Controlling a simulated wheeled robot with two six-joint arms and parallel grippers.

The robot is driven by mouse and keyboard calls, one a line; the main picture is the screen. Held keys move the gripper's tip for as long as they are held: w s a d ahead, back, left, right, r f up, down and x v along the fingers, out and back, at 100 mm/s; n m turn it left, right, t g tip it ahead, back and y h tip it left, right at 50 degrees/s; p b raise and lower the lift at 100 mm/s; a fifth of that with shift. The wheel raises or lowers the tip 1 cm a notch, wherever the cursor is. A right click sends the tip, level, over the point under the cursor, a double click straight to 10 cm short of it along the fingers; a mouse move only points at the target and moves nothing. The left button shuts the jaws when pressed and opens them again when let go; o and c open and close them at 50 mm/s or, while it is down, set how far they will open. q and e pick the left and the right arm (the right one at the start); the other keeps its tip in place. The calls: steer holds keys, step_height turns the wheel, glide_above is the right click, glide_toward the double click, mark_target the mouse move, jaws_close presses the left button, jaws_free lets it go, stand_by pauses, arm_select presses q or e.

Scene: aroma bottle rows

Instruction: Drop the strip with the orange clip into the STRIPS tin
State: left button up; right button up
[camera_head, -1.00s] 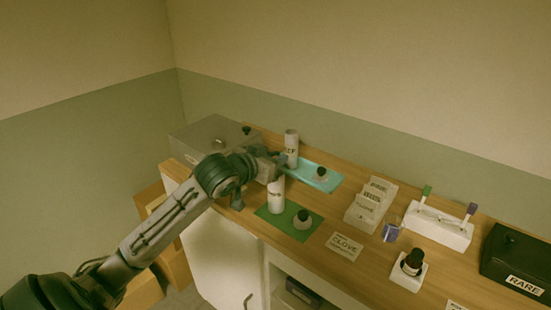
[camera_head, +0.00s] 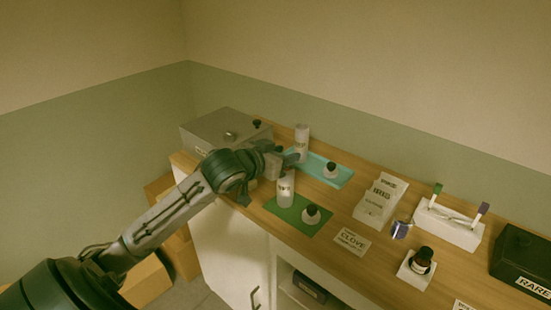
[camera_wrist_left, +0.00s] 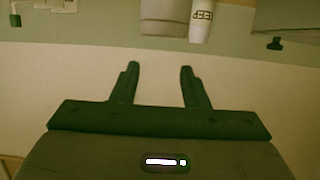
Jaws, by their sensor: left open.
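I do not see a strip with an orange clip in either view. A strip with a green clip (camera_head: 437,190) and one with a purple clip (camera_head: 483,209) stand in a white holder (camera_head: 447,226). No label reading STRIPS is legible. One white tin (camera_head: 302,140) stands by the teal mat and another (camera_head: 286,189) on the green mat. In the left wrist view a white tin (camera_wrist_left: 202,20) is labelled KEEP, upside down. My left gripper (camera_head: 294,159) is between the two tins in the head view. Its fingers (camera_wrist_left: 158,85) are apart, with nothing visible between them.
A grey box (camera_head: 215,130) is at the back left of the wooden counter. The teal mat (camera_head: 340,181) and green mat (camera_head: 283,212) each carry a dark-topped item.

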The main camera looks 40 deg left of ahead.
arm_select(q)
steer(key=s+p, duration=0.6)
steer(key=s, duration=0.2)
steer(key=shift+s+a, duration=0.3)
steer(key=shift+s, duration=0.05)
